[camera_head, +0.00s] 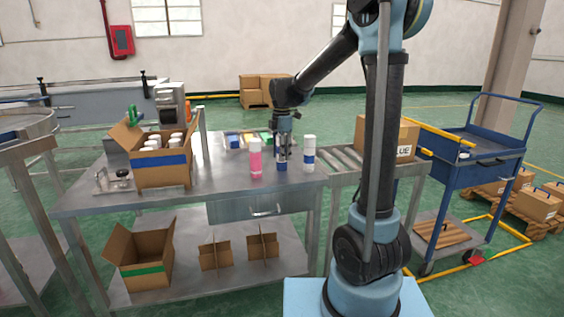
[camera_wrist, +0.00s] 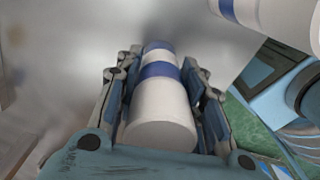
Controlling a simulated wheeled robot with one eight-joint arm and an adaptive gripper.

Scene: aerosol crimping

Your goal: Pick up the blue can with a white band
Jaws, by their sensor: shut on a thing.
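The blue can with a white band (camera_head: 281,166) is upright at the front right of the metal table. My gripper (camera_head: 283,148) comes down from above and is shut around its upper part. In the wrist view the same can (camera_wrist: 163,118) sits between both fingers of my gripper (camera_wrist: 165,105), showing a large white cap, then blue, a white band and blue. I cannot tell whether its base touches the table. A white can with a blue band (camera_head: 309,158) stands just right of it, also at the top right of the wrist view (camera_wrist: 285,22).
A pink can (camera_head: 255,160) stands close on the left. A cardboard box with white-topped cans (camera_head: 162,172) is at the table's left. Small coloured items lie behind my gripper. A roller conveyor (camera_head: 345,160) with a carton (camera_head: 390,138) adjoins on the right. The table's front middle is clear.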

